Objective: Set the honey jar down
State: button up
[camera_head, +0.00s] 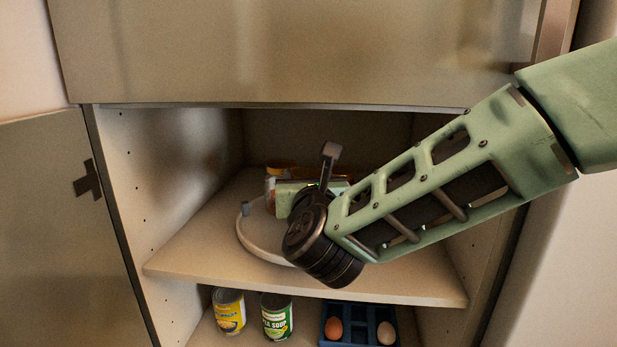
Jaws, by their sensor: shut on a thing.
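My arm reaches from the right into an open cabinet, over its upper shelf (200,260). My gripper (290,186) is mostly hidden behind my dark wrist joint. The honey jar (270,194), amber with a yellow-orange top, shows in part at the gripper's far left side. My gripper is shut on it. The jar looks roughly upright. Whether its base touches the shelf is hidden.
A pale round rim (246,240) curves around below my gripper on the upper shelf. The shelf's left part is clear. Below stand a yellow can (229,312), a green soup can (277,318) and a blue egg tray (358,334). Cabinet walls flank the arm.

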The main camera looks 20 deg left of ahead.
jog(key=x, duration=0.2)
jog(key=shift+w+a+r+p, duration=0.15)
jog(key=shift+w+p, duration=0.1)
jog(key=shift+p, duration=0.05)
jog(key=f+p, duration=0.2)
jog(key=shift+w+a+f, duration=0.25)
jog(key=shift+w+f, duration=0.05)
jog(key=shift+d+f, duration=0.1)
jog(key=shift+f, duration=0.45)
jog(key=shift+f, duration=0.1)
jog(key=o, duration=1.4)
jog(key=shift+c, duration=0.2)
